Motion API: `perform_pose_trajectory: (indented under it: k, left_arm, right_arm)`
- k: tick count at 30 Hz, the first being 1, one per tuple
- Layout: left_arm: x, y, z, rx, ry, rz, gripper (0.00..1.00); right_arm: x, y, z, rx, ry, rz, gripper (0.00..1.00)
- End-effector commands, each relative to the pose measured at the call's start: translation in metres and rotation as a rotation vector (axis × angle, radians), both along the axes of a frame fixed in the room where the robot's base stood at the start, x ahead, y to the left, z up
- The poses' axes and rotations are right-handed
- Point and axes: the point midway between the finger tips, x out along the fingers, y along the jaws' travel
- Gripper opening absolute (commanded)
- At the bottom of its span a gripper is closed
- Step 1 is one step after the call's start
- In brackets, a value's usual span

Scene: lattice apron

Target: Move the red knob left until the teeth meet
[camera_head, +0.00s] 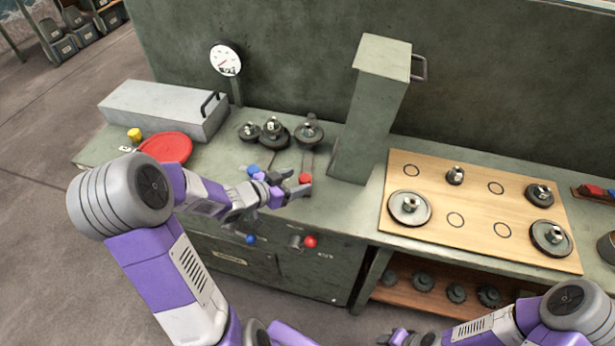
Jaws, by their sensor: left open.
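A red knob (305,178) stands on the green bench top, by a slot running back toward a toothed gear (309,131). More toothed gears (271,131) sit to the left of that gear; I cannot tell whether any teeth touch. My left gripper (297,183) is open at the red knob, its fingers reaching in from the left; contact is unclear. Another red knob (310,241) is on the bench's front face. My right gripper (401,337) shows only partly at the bottom edge, and its jaws are unclear.
Blue knobs (253,169) (250,239) are near my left gripper. A tall green column (376,110) stands right of the gears. A wooden board (475,205) with gears lies farther right. A red disc (166,147), grey box (165,108) and dial (226,59) are at left.

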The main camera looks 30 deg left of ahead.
Motion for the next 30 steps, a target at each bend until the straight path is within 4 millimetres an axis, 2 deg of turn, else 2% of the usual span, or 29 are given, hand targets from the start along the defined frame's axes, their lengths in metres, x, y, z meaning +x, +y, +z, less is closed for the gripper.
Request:
perform_pose_trajectory:
  k: [3,9,19,30]
  left_arm:
    - [0.018,-0.007,-0.011,0.0,-0.001,-0.004,0.65]
    - [0.036,-0.013,-0.018,0.0,-0.001,-0.001,0.65]
    - [0.039,-0.014,-0.017,0.0,0.0,0.0,0.65]
    - [0.039,-0.014,-0.017,0.0,0.0,0.0,0.09]
  right_arm:
    - [0.0,0.0,-0.012,0.0,0.0,0.0,0.4]
    - [0.0,0.0,-0.02,0.0,-0.001,0.0,0.4]
    - [0.0,0.0,-0.02,0.0,-0.001,0.0,0.4]
    - [0.0,0.0,-0.02,0.0,-0.001,0.0,0.4]
